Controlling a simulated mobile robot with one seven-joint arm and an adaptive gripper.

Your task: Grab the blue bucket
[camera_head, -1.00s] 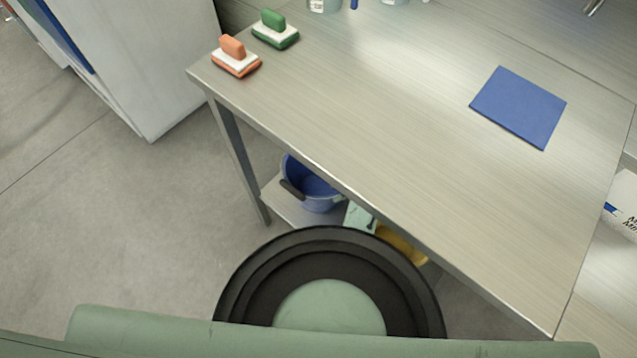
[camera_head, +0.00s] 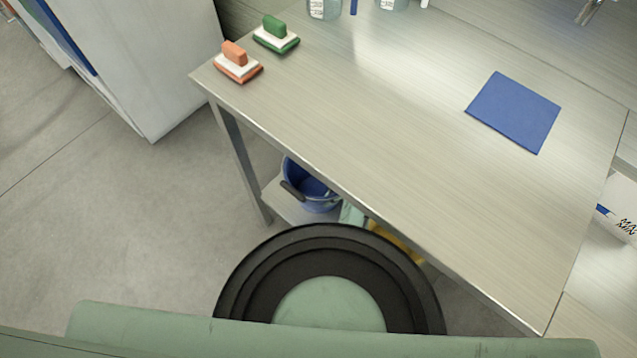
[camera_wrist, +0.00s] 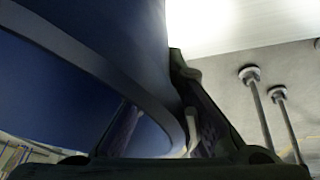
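The blue bucket (camera_head: 316,190) stands on the low shelf under the table in the head view, with a dark grip on its handle at its left side. The table edge hides part of it. In the wrist view a large blue curved surface with a rim, the bucket (camera_wrist: 110,60), fills the left and centre, very close. My gripper (camera_wrist: 158,85) is at the bucket's rim, with a dark finger on the right beside it and another lower left against the blue. Whether the fingers press on the rim cannot be made out. The gripper is not visible in the head view.
The table (camera_head: 400,150) stands above the bucket's shelf (camera_head: 285,205). A yellow item (camera_head: 398,243) and a pale green item (camera_head: 352,213) lie right of the bucket. An orange brush (camera_head: 236,65), a green brush (camera_head: 276,36) and a blue cloth (camera_head: 513,112) lie on the tabletop.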

